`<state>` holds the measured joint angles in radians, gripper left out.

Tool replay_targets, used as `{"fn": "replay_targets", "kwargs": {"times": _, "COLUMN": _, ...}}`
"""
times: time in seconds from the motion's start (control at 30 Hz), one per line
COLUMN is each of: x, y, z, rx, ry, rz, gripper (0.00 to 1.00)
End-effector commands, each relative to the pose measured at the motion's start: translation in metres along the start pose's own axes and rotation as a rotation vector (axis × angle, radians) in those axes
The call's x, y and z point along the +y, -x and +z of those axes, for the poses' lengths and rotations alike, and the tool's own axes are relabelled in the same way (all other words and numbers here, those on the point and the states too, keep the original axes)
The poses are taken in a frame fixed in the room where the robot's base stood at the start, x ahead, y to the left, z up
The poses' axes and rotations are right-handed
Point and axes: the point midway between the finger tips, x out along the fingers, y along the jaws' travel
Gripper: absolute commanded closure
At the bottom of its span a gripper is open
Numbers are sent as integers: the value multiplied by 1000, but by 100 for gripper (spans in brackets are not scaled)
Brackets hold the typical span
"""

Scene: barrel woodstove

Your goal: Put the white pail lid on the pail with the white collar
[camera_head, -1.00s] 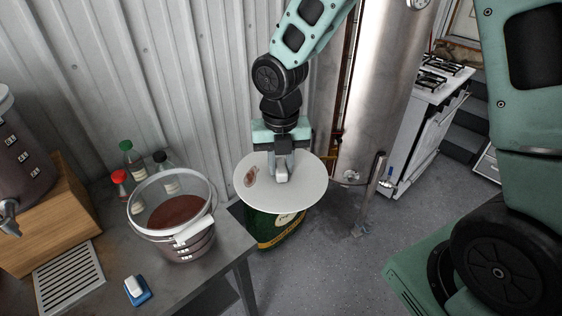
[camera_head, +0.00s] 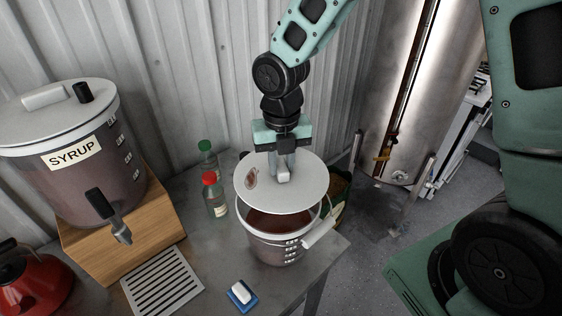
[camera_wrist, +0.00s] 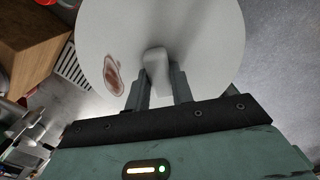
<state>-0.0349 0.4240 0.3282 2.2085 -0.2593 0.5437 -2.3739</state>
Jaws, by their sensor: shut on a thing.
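The white pail lid (camera_head: 310,200) is a flat round disc with a raised grip and a reddish-brown stain left of it. My gripper (camera_head: 283,174) is shut on the lid's grip and holds the lid roughly level. In the wrist view the lid (camera_wrist: 215,40) fills the upper middle, with the fingers (camera_wrist: 158,88) on either side of its grip. The pail with the white collar (camera_head: 272,249) stands upright on the metal table, with dark red-brown contents. In the head view the lid covers the pail's back part and appears above it. I cannot tell whether they touch.
The syrup dispenser (camera_head: 70,165) stands on a wooden block (camera_head: 150,230) at left. A slotted grate (camera_head: 163,282) and a blue-and-white block (camera_head: 241,295) lie in front. The corrugated wall (camera_head: 215,70) is behind.

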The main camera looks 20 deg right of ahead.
Motion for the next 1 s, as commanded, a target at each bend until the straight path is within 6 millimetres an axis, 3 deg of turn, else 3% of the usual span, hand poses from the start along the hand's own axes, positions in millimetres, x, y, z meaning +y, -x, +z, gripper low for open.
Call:
{"fn": "replay_targets", "kwargs": {"times": 0.6, "x": 0, "y": 3, "z": 0, "rx": 2, "ry": 0, "rz": 0, "gripper": 100}}
{"fn": "replay_targets", "kwargs": {"times": 1.0, "x": 0, "y": -39, "z": 0, "rx": 2, "ry": 0, "rz": 0, "gripper": 100}}
